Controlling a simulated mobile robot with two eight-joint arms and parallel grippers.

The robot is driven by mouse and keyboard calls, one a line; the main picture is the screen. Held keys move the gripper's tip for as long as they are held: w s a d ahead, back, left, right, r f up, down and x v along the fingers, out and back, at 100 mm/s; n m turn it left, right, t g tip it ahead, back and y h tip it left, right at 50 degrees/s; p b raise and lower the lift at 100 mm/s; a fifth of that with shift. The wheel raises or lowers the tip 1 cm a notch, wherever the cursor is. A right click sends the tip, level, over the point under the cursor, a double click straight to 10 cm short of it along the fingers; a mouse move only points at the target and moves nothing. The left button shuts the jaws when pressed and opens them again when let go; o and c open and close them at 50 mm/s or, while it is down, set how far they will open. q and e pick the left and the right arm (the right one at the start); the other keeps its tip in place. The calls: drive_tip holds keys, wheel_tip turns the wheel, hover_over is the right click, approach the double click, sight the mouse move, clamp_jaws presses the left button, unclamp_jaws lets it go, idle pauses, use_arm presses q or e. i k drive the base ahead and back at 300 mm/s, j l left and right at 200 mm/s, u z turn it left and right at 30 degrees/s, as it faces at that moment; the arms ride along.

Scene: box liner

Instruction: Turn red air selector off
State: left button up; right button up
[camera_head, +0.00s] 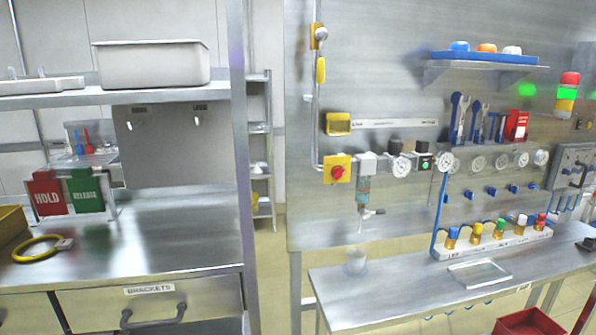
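The red air selector (338,170) is a round red knob on a square yellow plate, mounted on the steel wall panel right of centre. A metal pipe with yellow parts runs down to it from above, and a white filter unit with a clear bowl (364,190) hangs just to its right. The knob is too small for me to read its setting. Neither of my grippers shows in the head view.
A steel bench (430,288) stands below the panel, bearing a clear beaker, a tray and several coloured-cap fittings. A steel counter (150,235) with HOLD and RELEASE signs is at left. A red bin (530,324) sits at lower right. An open gap lies between counter and panel.

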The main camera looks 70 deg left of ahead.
sight(338, 173)
drive_tip(key=u, duration=2)
